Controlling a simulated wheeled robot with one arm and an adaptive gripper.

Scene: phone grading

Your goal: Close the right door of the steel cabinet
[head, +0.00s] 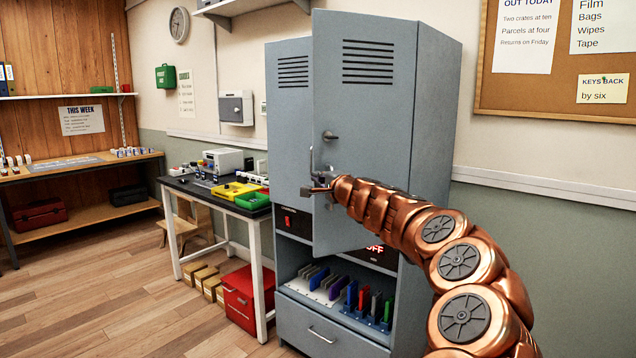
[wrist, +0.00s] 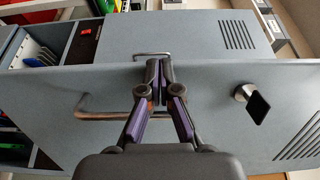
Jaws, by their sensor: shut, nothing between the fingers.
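The grey steel cabinet (head: 437,110) stands against the wall. Its right door (head: 365,105) is ajar, with its free left edge standing out in front of the left door (head: 291,120), which looks shut. The right door fills the wrist view's lower part (wrist: 215,140); the left door (wrist: 190,35) lies behind it. My gripper (head: 320,189) is shut and empty at the right door's free edge, close to its bar handle (wrist: 98,115). In the wrist view my fingertips (wrist: 160,65) overlap the door edge; I cannot tell whether they touch it.
A dark latch (head: 330,136) protrudes from the right door. Below are open shelves with upright colored items (head: 350,296) and a drawer (head: 325,330). A black-topped table (head: 182,184) with trays stands left of the cabinet. A red box (head: 243,295) is under it. Floor at left is clear.

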